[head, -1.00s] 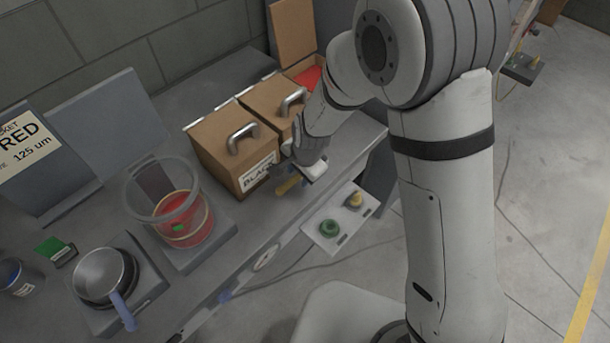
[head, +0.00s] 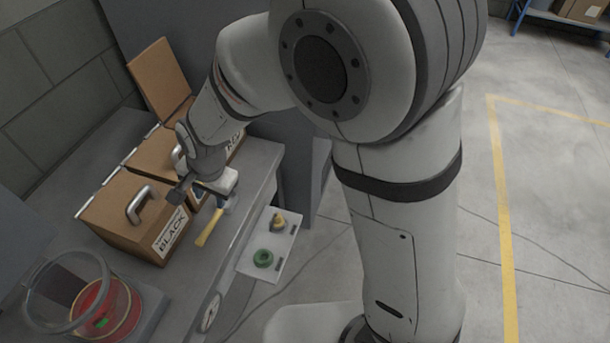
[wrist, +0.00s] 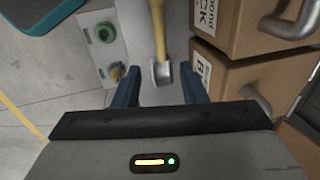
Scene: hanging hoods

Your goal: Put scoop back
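The scoop has a yellow handle (head: 209,229) and a pale metal head (wrist: 162,74). It is at the bench's front edge beside the closed box labelled BLACK (head: 172,234). In the wrist view its yellow handle (wrist: 158,32) points away from me. My gripper (head: 217,194) is above the bench by the boxes, near the head end of the scoop. In the wrist view the two blue fingers (wrist: 160,92) are wide apart, with the scoop head just beyond the gap between them. I see no finger touching the scoop. My wrist partly hides the scoop head in the head view.
Another brown handled box (head: 155,150) stands behind the BLACK one; a raised lid (head: 160,78) is farther back.

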